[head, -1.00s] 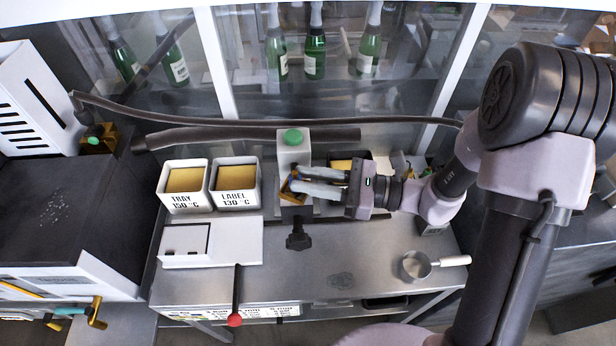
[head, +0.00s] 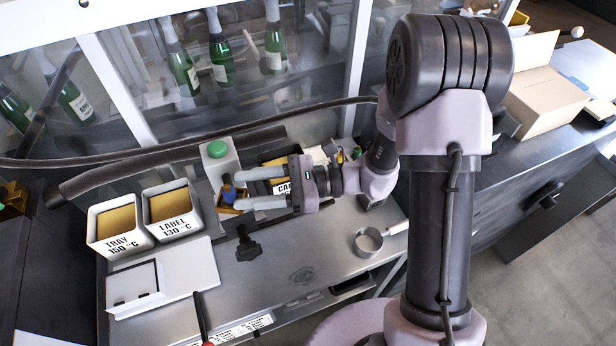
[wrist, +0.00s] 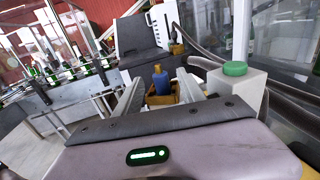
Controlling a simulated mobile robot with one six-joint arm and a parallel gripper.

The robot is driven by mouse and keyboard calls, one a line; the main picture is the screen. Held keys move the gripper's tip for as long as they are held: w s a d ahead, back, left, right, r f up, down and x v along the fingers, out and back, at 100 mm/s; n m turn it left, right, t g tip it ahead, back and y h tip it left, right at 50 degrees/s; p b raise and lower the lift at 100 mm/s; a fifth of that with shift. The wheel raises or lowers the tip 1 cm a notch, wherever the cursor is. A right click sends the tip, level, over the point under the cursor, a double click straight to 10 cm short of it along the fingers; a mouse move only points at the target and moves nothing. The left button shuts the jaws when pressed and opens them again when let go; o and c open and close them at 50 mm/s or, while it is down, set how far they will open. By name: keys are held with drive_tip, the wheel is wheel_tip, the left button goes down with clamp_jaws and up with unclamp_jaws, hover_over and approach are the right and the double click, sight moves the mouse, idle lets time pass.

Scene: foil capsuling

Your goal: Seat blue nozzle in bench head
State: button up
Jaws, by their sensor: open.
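The blue nozzle (head: 228,188) stands upright in the brass-coloured bench head (head: 232,204), on the front of the grey post with the green button. The wrist view shows the nozzle (wrist: 160,80) in the brass head (wrist: 163,98), with its lower end hidden inside. My gripper (head: 239,190) is open, with its two pale fingers on either side of the nozzle. In the wrist view, gaps show between the nozzle and both fingers of my gripper (wrist: 160,84). I cannot tell how deep the nozzle sits.
The post's green button (head: 215,149) is close beside the fingers. A black knob (head: 247,244) sticks out below. TRAY (head: 118,224) and LABEL (head: 170,211) bins stand to the left. A metal pan (head: 368,241) lies at the right; the bench front is mostly clear.

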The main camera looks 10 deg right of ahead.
drive_tip(key=d+p, duration=0.1)
drive_tip(key=d, duration=1.5)
drive_tip(key=shift+s, duration=0.2)
drive_tip(key=shift+a, duration=0.1)
drive_tip(key=s+f+n+t+h+b, duration=0.1)
drive_tip(key=s+n+t+h+b, duration=0.4)
drive_tip(key=s+n+h+b, duration=0.6)
drive_tip(key=shift+s+a+n+h+b, duration=0.2)
drive_tip(key=shift+s+n+h+b, duration=0.25)
drive_tip(key=shift+n+h, duration=1.5)
